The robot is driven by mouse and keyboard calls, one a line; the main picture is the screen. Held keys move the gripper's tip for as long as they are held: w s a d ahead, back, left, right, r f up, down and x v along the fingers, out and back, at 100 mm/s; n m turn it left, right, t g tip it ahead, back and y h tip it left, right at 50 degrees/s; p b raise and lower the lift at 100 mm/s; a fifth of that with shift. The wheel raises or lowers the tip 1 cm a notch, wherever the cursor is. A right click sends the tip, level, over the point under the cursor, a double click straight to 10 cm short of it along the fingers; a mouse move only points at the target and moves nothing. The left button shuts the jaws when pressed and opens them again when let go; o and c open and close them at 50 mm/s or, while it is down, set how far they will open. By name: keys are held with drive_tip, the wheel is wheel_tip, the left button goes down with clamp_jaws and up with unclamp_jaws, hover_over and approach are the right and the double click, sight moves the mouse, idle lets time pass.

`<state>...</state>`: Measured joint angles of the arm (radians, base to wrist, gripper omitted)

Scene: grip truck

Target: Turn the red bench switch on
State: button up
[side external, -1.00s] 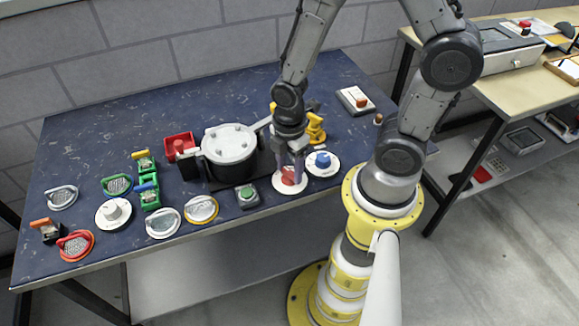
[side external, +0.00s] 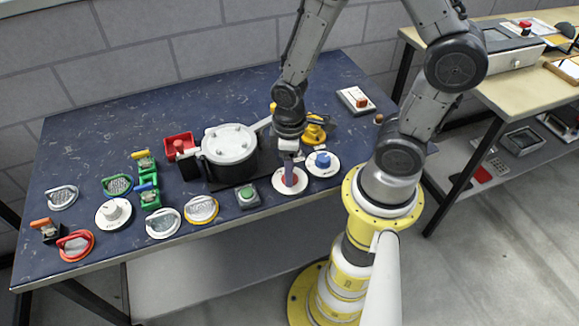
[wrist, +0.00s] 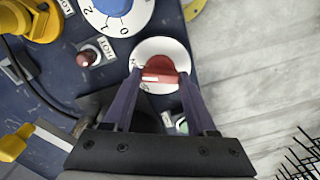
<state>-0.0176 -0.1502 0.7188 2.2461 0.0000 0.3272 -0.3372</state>
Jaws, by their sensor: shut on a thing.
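A red knob (wrist: 160,72) sits on a round white dial (wrist: 165,48) near the front edge of the blue bench. The dial also shows in the side view (side external: 284,190), where the fingers mostly hide the knob. My gripper (side external: 289,178) points down over the dial. In the wrist view its two fingers (wrist: 160,77) stand on either side of the knob, shut on it. The knob's bar runs roughly across the wrist picture, from finger to finger. Any marks on this dial are too small to read.
A blue-knobbed dial (side external: 323,163) is close on the right. A green button box (side external: 247,196) is close on the left, with a grey pot (side external: 229,149) behind it. A yellow fixture (side external: 314,131) stands behind. A red rocker on a white box (side external: 356,100) lies farther back.

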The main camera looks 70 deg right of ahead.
drive_tip(key=shift+m, duration=0.6)
drive_tip(key=o, duration=1.4)
drive_tip(key=shift+c, duration=0.2)
wheel_tip(320, 180, up, 14)
wheel_tip(320, 180, up, 7)
drive_tip(key=t, duration=0.3)
hover_over(295, 177)
drive_tip(key=shift+s+r+m+t, duration=0.45)
drive_tip(key=shift+s, duration=0.2)
drive_tip(key=shift+s+r+m+t, duration=0.4)
drive_tip(key=shift+s+m, duration=0.1)
drive_tip(key=shift+s, duration=0.2)
drive_tip(key=shift+s+r+m+t, duration=0.45)
drive_tip(key=shift+s, duration=0.2)
